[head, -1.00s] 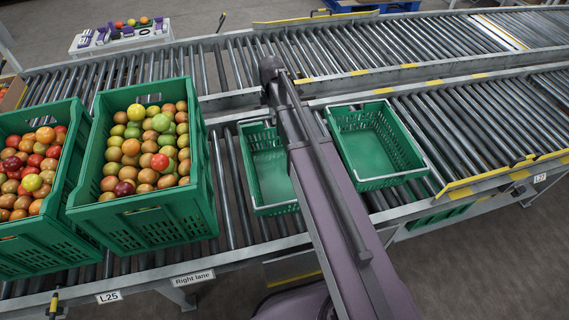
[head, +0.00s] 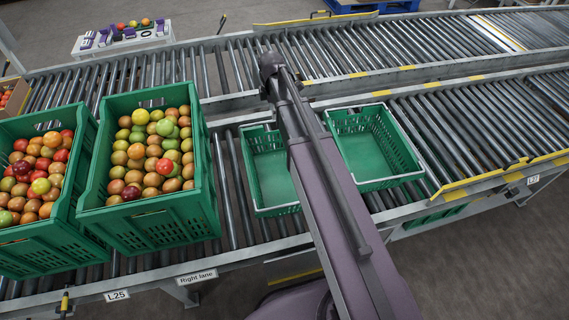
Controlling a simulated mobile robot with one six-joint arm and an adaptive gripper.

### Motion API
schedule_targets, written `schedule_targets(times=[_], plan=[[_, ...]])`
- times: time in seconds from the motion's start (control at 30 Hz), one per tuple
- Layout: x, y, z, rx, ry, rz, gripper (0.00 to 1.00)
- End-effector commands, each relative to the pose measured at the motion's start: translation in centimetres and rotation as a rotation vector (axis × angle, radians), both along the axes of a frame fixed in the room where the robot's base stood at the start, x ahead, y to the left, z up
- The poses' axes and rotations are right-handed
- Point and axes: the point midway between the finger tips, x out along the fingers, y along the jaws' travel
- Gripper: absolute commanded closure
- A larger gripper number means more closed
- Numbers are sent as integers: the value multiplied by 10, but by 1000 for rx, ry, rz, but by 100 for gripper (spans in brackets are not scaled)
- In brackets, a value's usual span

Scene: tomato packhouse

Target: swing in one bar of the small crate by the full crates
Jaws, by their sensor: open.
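The small crate by the full crates (head: 270,205) is green, low and empty-looking, on the rollers just right of the full crates. A pale bar shows along its front rim; its right part is hidden behind my arm. A second small green crate (head: 375,182) stands right of my arm, empty, with pale bars along its rim. Two tall full green crates, the nearer one (head: 150,228) and the left one (head: 40,250), hold red, orange and green tomatoes. My arm reaches across between the small crates; my gripper is not visible.
The roller conveyor (head: 460,135) runs across the view, with free rollers to the right. A metal side rail (head: 240,258) with "Right lane" and L25 labels edges the front. A white table (head: 122,42) with small items stands at the back left.

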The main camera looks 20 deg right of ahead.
Motion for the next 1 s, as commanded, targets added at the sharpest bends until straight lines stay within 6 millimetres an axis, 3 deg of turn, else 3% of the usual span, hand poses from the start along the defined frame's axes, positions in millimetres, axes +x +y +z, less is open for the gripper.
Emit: schedule_targets(times=[0.3, 0.67, 0.8, 0.87, 1.0], plan=[[0, 0, 19, 0, 0, 0, 43], [0, 0, 19, 0, 0, 0, 43], [1, 0, 19, 0, 0, 0, 84], [3, 0, 20, 0, 0, 1, 100], [10, 0, 20, 0, 0, 6, 100]])
